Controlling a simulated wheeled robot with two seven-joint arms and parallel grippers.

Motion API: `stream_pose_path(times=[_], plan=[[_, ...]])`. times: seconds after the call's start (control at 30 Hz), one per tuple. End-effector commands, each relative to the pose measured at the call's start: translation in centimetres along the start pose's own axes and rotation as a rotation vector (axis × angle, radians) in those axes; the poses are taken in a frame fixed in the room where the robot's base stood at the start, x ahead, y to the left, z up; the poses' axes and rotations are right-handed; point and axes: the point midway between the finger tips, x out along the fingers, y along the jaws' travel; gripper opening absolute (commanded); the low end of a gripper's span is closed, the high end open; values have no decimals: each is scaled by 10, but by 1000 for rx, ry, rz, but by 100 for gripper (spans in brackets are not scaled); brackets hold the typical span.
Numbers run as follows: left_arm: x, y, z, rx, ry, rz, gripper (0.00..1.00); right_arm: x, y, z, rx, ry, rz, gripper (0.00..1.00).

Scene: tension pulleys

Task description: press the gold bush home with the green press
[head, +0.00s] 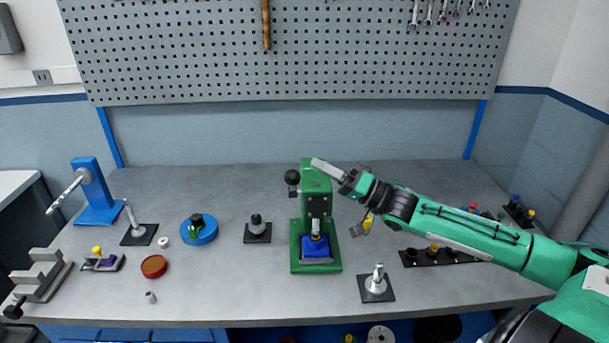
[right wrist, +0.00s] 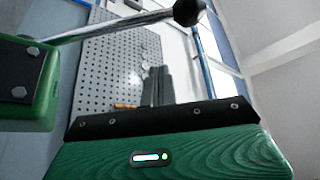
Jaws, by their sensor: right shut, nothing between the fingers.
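The green press (head: 309,190) stands mid-table. A blue block (head: 315,249) sits on its base under the grey ram (head: 316,207). A small gold spot, apparently the gold bush (head: 316,237), shows at the top of the block, partly hidden by the ram; I cannot tell how deep it sits. The press's black lever knob (head: 292,177) is at the upper left of the press, and also shows in the right wrist view (right wrist: 188,12). My right gripper (head: 318,164) is shut and empty in front of the press head, fingers pointing left. My left gripper is out of view.
A grey post on a black plate (head: 375,284) stands front right of the press. A black stepped post (head: 257,229) and a blue round dish (head: 201,231) stand to its left. A black rack (head: 440,255) lies under my right arm. Table front centre is clear.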

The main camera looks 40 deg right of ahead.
Motion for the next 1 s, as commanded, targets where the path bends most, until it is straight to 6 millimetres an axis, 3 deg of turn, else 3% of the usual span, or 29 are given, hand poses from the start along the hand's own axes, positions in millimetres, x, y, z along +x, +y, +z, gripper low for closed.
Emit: stream_pose_path(times=[0.5,0.8,1.0], plan=[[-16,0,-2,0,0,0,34,40,-2,-2,0,1,-2,0],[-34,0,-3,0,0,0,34,29,-2,31,3,-1,0,0],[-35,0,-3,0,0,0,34,26,-1,38,1,-1,-1,0]])
